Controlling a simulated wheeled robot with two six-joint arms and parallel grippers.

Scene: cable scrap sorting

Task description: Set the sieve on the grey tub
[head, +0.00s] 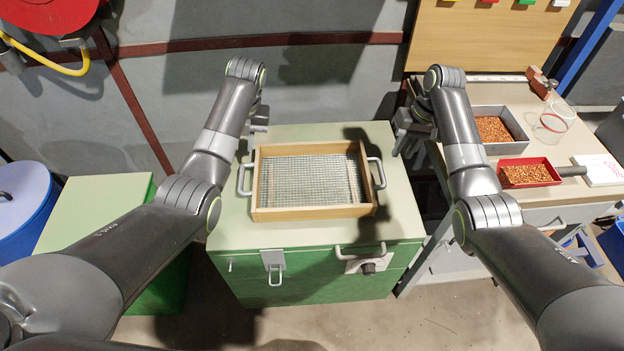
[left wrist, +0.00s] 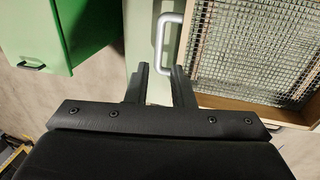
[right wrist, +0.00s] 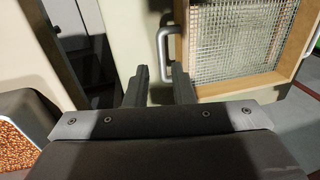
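The sieve (head: 258,212), a square wooden frame with wire mesh and a metal handle on each side, lies flat on the green cabinet. My left gripper (left wrist: 158,82) is open and empty, behind and above the sieve's left handle (left wrist: 158,45). My right gripper (right wrist: 160,82) is open and empty near the right handle (right wrist: 162,50). Neither gripper visibly touches a handle. In the head view, the arm links partly hide both grippers. A grey open-topped container (head: 507,149) with copper granules stands on the bench at right; I cannot tell whether it is the grey tub.
The green cabinet (head: 300,236) has a pale top with some free room around the sieve. A red scoop (head: 530,183) with copper granules lies on the right bench (head: 520,206). A lower green cabinet (head: 95,205) and a blue drum (head: 22,205) stand at left.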

